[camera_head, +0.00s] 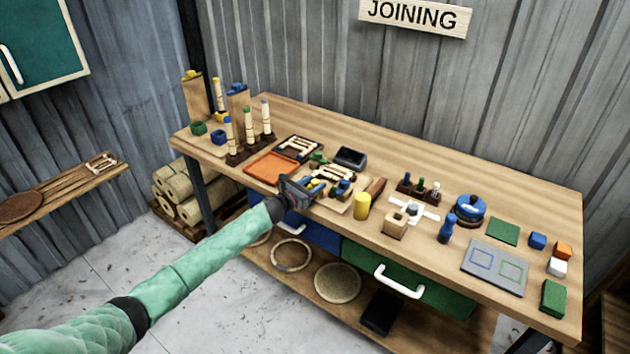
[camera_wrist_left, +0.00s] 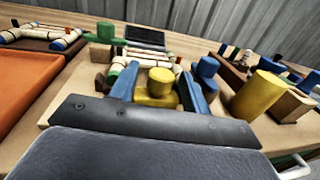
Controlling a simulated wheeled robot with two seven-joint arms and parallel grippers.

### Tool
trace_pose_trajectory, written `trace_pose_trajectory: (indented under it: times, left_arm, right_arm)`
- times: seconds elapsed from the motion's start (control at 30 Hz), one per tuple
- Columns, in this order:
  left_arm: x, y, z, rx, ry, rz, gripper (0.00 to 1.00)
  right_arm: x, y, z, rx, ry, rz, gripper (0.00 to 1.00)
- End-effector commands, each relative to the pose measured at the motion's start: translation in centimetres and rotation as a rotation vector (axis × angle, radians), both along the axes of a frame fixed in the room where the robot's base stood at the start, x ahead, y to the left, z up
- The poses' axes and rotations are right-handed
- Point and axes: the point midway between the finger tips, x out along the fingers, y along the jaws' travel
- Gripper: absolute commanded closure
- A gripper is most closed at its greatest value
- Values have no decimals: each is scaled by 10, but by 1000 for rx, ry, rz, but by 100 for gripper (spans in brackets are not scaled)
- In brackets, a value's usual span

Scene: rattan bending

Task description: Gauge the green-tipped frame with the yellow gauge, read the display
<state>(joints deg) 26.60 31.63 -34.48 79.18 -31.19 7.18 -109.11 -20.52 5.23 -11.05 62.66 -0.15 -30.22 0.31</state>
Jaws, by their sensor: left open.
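My left gripper (camera_head: 304,190) is over the front edge of the bench. In the left wrist view its two blue fingers (camera_wrist_left: 162,88) are apart, one on each side of a yellow piece with a round knob (camera_wrist_left: 159,82), apparently the yellow gauge. I cannot tell whether they touch it. Just behind the gauge a pale rattan frame (camera_wrist_left: 146,60) with dark bands lies on a wooden board; green shows near its left end and red at its right. It also shows in the head view (camera_head: 336,172). A dark box (camera_head: 350,157), perhaps the display, stands behind; no reading is legible.
A yellow cylinder (camera_head: 362,206) and a wooden block (camera_head: 395,223) stand right of the gripper. A blue peg (camera_wrist_left: 207,68) is close to the right finger. An orange tray (camera_head: 273,167) and another frame (camera_head: 298,147) in a dark tray are left. Upright posts (camera_head: 248,128) stand further left.

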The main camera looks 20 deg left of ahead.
Motion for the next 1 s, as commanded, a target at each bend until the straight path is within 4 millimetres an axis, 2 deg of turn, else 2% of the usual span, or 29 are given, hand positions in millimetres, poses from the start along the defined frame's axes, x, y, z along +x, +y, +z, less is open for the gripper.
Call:
trace_pose_trajectory:
  times: [0.17,0.47,0.7,0.93,1.0]
  left_arm:
    - [8,-4,1,1,0,-1,53]
    - [9,-5,0,1,0,-1,53]
    - [8,-5,0,1,0,-1,100]
    - [11,-6,-1,0,-1,-1,100]
    - [15,-8,-2,-1,0,-1,100]
  right_arm:
    - [-4,-4,-4,-2,-6,1,64]
    - [-4,-4,-6,-2,-8,2,64]
    - [-3,-6,-5,-4,-9,2,64]
    - [-3,-7,-8,-6,-3,2,64]
    - [-2,0,-4,-1,4,0,64]
